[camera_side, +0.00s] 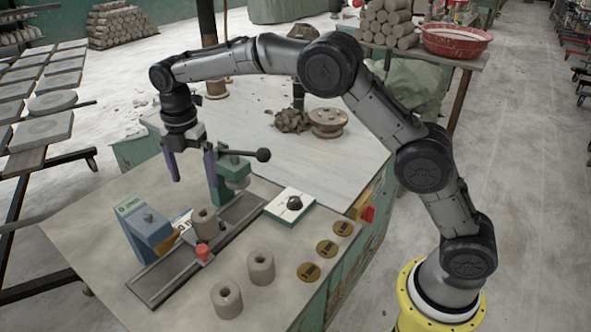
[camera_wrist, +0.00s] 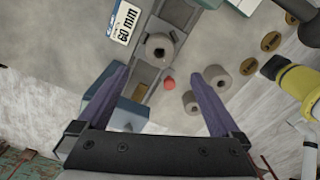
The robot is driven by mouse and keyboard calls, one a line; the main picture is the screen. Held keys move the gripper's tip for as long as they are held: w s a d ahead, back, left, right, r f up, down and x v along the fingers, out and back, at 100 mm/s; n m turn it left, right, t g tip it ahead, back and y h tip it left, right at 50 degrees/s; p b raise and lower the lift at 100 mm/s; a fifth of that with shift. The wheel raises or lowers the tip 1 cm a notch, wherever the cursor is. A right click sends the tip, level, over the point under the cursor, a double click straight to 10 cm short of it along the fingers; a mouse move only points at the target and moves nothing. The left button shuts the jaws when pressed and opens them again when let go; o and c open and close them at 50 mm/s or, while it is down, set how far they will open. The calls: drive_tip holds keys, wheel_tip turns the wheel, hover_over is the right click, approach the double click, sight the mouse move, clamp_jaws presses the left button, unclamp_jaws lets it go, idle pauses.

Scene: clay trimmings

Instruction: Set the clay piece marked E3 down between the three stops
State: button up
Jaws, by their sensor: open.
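Three grey clay cylinders with holes show, and I cannot read a mark E3 on any. One (camera_side: 206,229) stands upright on the dark rail (camera_side: 160,287), between a blue-grey block and a green lever fixture; it also shows in the wrist view (camera_wrist: 153,55). The other two, a nearer one (camera_side: 227,304) and a farther one (camera_side: 261,273), stand on the table right of the rail. A red-topped knob (camera_side: 203,251) is beside the rail cylinder. I cannot tell which parts are the three stops.
The blue-grey block (camera_side: 150,231) stands left of the rail. The green fixture (camera_side: 232,180) with a black-knobbed lever stands behind. A white box (camera_side: 290,210) and brass discs (camera_side: 310,271) lie to the right.

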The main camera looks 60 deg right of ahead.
drive_tip(key=s+d+r+m+t, duration=0.1)
drive_tip(key=s+d+r+m, duration=0.4)
drive_tip(key=s, duration=0.3)
drive_tip(key=s+d+r+m+t, duration=0.2)
drive_tip(key=s+d+r+m, duration=0.1)
drive_tip(key=s+r+m, duration=0.45)
drive_tip(key=s+d+f+m+t, duration=0.1)
drive_tip(key=s+m, duration=0.4)
drive_tip(key=s, duration=0.5)
drive_tip(key=s+d+f+m+t, duration=0.1)
drive_tip(key=s+d+f+m, duration=0.2)
drive_tip(key=s, duration=0.8)
drive_tip(key=shift+d+f+m+t, duration=0.3)
drive_tip(key=shift+f+m, duration=0.1)
drive_tip(key=shift+m, duration=0.55)
